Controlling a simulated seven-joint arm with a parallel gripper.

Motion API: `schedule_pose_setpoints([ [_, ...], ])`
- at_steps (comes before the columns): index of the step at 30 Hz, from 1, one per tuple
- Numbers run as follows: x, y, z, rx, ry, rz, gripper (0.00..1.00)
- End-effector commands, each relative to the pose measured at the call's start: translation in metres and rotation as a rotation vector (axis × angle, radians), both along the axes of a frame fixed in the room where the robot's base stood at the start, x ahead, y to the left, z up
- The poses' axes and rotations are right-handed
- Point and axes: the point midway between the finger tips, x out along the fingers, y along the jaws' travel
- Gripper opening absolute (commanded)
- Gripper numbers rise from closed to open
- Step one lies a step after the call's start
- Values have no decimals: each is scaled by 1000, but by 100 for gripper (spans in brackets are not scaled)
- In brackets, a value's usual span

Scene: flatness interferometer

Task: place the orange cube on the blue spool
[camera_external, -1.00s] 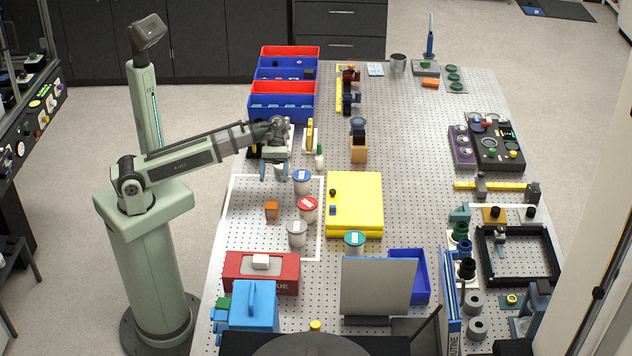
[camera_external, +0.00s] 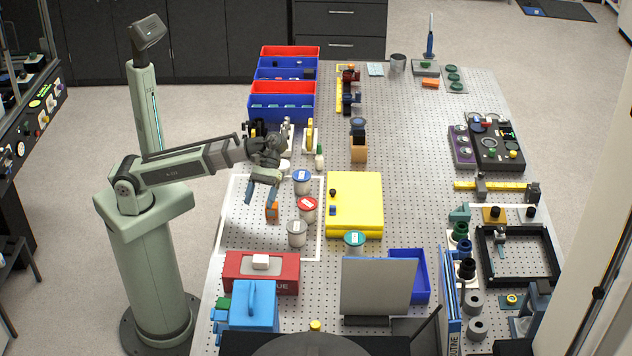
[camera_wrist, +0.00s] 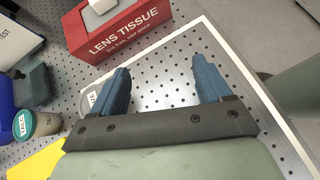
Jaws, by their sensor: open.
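The orange cube (camera_external: 272,214) stands on the perforated table inside the white outline, partly covered by my gripper in the external view.
A red tissue box (camera_external: 262,276) is in front. The left part of the outline is clear.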

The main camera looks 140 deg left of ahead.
Motion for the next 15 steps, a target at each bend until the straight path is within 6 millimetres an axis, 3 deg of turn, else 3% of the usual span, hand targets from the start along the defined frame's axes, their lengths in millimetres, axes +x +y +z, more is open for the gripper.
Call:
schedule_pose_setpoints([
  [3,10,-18,0,115,60,-22,78],
  [7,11,-17,-6,262,153,4,78],
  [15,-15,38,-24,542,393,181,78],
])
